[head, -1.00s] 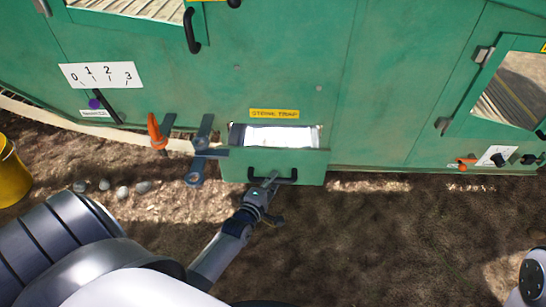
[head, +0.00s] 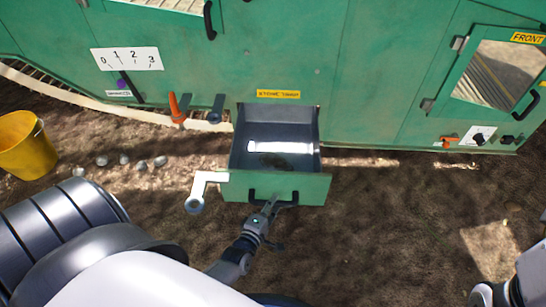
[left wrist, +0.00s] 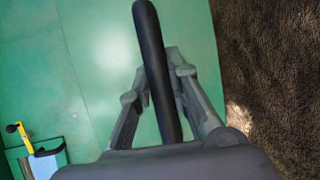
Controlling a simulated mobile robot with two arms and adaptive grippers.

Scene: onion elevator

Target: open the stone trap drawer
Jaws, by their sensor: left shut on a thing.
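The stone trap drawer (head: 230,188) is green-fronted with a grey metal tray, under a yellow label on the green machine. It stands pulled well out, and a dark patch lies on its floor. My left gripper (head: 268,205) is shut on the drawer's black handle (head: 288,195). In the left wrist view the handle (left wrist: 158,70) runs between the fingers of my left gripper (left wrist: 160,90), with the green drawer front behind it. My right gripper is not in view; part of my right arm shows at the lower right edge.
A yellow bucket (head: 25,145) and several stones (head: 125,160) are on the ground at left. The ground right of the drawer is clear.

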